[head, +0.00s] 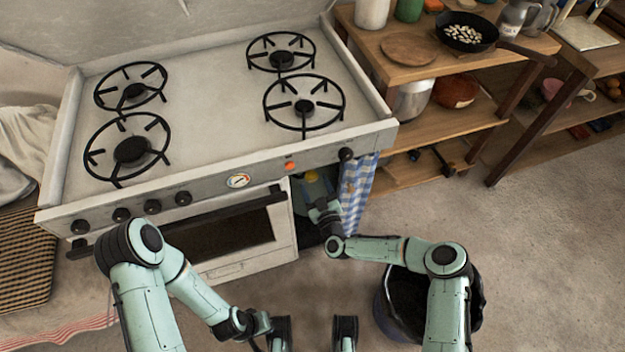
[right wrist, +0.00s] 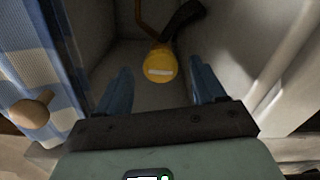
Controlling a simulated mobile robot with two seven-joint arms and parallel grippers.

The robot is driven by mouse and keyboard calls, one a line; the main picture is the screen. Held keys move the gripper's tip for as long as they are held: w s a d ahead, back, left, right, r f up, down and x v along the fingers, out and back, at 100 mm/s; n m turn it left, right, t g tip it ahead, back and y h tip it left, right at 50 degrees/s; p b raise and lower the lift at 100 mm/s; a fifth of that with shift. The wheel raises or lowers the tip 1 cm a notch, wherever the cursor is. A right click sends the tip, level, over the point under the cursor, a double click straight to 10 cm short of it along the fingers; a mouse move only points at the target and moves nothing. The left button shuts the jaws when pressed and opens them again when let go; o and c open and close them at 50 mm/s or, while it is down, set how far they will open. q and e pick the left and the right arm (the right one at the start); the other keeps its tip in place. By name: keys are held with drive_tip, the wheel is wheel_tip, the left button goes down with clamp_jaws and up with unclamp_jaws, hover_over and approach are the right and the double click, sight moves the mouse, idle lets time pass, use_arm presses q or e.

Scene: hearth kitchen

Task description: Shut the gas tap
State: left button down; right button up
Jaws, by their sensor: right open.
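The gas tap shows in the right wrist view as a round yellow knob (right wrist: 161,65) with a pale bar across its face. It sits inside a narrow grey compartment of the stove, by a brownish pipe and a black hose. In the head view the yellow knob (head: 311,176) shows small under the stove's right end. My right gripper (right wrist: 160,70) is open, its two blue fingers on either side of the knob in the picture; I cannot tell whether they touch it. In the head view my right gripper (head: 322,206) is at the compartment opening.
A blue checked curtain (head: 358,190) hangs right beside the opening, with a round wooden knob (right wrist: 32,108) near it. The oven door (head: 230,232) is left of it. A wooden shelf (head: 440,125) stands to the right. A black bin (head: 395,322) is on the floor.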

sight(313, 181)
drive_tip(key=shift+b+x, duration=0.3)
drive_tip(key=shift+x, duration=1.45)
drive_tip(key=c, duration=1)
